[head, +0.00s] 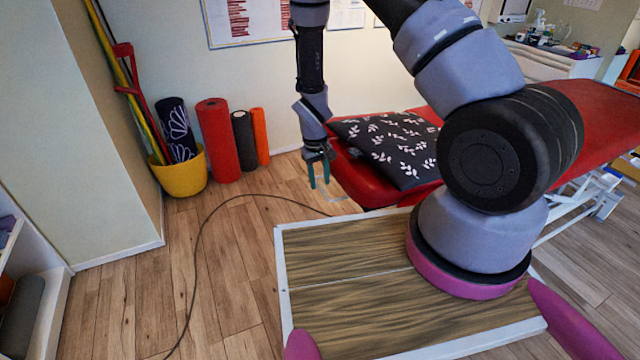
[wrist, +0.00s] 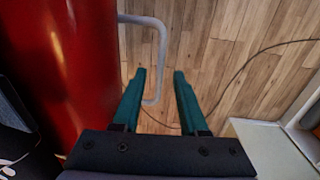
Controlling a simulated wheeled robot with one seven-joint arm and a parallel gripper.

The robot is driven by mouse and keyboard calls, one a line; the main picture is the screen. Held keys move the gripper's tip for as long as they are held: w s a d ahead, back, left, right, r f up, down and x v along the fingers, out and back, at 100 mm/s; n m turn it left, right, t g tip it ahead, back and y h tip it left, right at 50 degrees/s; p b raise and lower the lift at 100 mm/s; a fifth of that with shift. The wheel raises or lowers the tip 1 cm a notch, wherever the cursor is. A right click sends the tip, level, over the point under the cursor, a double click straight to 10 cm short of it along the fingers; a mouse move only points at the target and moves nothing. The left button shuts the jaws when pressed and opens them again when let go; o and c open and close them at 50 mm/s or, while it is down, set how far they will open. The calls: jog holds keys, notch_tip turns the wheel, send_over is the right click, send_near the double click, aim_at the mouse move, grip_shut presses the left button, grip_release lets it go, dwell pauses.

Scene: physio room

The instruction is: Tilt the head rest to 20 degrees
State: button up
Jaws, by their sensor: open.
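The red padded head rest (head: 362,182) is the near left end of the treatment couch in the head view. It fills the left of the wrist view (wrist: 85,75). A grey bent metal bar (wrist: 162,45) sticks out from beside its edge. My gripper (head: 319,174) points down just left of the head rest, its teal fingers apart and empty. In the wrist view, the bar runs between the open fingers (wrist: 159,75), its lower bend close to the left finger. I cannot tell whether they touch. The head rest's hinge is hidden, and its angle is not readable.
A dark leaf-patterned pillow (head: 388,145) lies on the couch by the head rest. A black cable (head: 205,235) crosses the wooden floor. A yellow basket (head: 180,175) and upright rolls (head: 217,140) stand by the wall.

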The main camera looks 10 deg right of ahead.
jog(key=shift+f, duration=0.9)
grip_shut()
dwell(0.8)
